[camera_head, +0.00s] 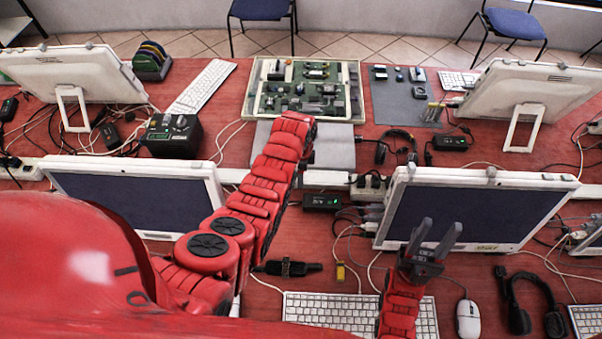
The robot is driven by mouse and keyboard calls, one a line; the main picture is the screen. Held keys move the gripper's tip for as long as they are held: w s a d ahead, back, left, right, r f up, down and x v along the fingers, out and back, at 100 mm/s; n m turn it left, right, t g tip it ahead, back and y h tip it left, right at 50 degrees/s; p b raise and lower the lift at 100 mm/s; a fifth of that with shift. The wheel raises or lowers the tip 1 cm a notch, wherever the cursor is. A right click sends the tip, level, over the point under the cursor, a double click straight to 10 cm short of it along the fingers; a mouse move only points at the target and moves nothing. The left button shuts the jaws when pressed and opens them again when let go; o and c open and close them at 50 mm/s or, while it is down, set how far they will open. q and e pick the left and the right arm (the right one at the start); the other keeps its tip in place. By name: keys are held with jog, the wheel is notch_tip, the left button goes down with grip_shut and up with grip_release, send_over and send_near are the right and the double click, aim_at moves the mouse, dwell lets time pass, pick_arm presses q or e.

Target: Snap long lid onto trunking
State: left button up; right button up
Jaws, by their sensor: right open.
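A white strip that looks like the trunking (326,179) runs across the red table behind the front monitors. Its middle shows between them; the monitors and my left arm hide other parts. I cannot tell a separate long lid from it. My right gripper (436,238) is open, its two grey fingers apart with nothing between them. In the picture it overlaps the lower part of the right front monitor, above the keyboard. My left arm reaches up across the table past the strip, to near the circuit board. Its gripper is hidden.
Front monitors stand at left (130,200) and right (470,212). A keyboard (330,312), mouse (468,318) and headset (522,305) lie in front. Loose cables and a black adapter (321,201) crowd the middle. A framed circuit board (345,95) lies behind.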

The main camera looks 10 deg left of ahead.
pick_arm(q)
jog(key=shift+f+b, duration=0.5)
jog(key=shift+f, duration=0.15)
dwell(0.5)
jog(key=o, duration=1.2)
jog(key=shift+o, duration=0.2)
jog(key=shift+r, duration=0.1)
jog(key=shift+r+p, duration=0.8)
jog(key=shift+r, duration=0.5)
jog(key=shift+r+p, duration=0.85)
jog(key=shift+r, duration=1.25)
